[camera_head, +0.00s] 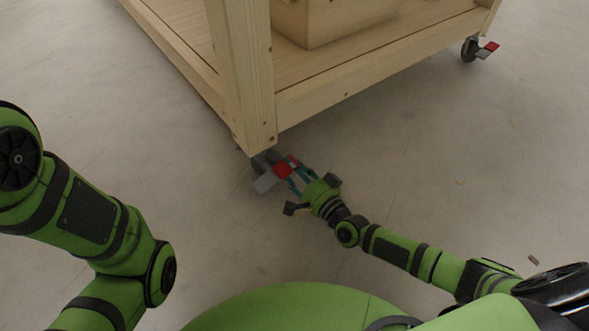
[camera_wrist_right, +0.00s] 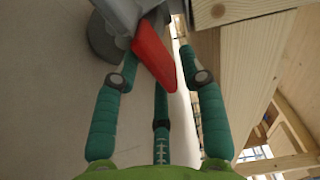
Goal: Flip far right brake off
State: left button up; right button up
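The wooden cart's near-corner caster (camera_head: 262,160) has a red brake tab (camera_head: 283,170) and a grey tab (camera_head: 265,183). My right gripper (camera_head: 295,174) is low at this caster, its fingers spread around the red tab. In the right wrist view, the red tab (camera_wrist_right: 152,52) lies between the open fingers of my right gripper (camera_wrist_right: 158,66), with grey caster parts (camera_wrist_right: 118,12) above it. I cannot tell whether a finger touches it. The far right caster (camera_head: 468,50) also has a red tab (camera_head: 491,46) and a grey tab (camera_head: 483,54). My left gripper is out of view.
The wooden cart (camera_head: 243,75) stands above the casters, its corner post and lower rail close over my right gripper. A wooden box (camera_head: 330,22) rests on its lower shelf. The concrete floor (camera_head: 420,180) is mostly clear, with a small brown scrap (camera_head: 533,259) at right.

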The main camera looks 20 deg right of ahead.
jog(key=shift+s+d, duration=0.1)
jog(key=shift+s, duration=0.1)
jog(key=v, duration=1.1)
jog(key=shift+s+d+r, duration=0.1)
jog(key=shift+s, duration=0.2)
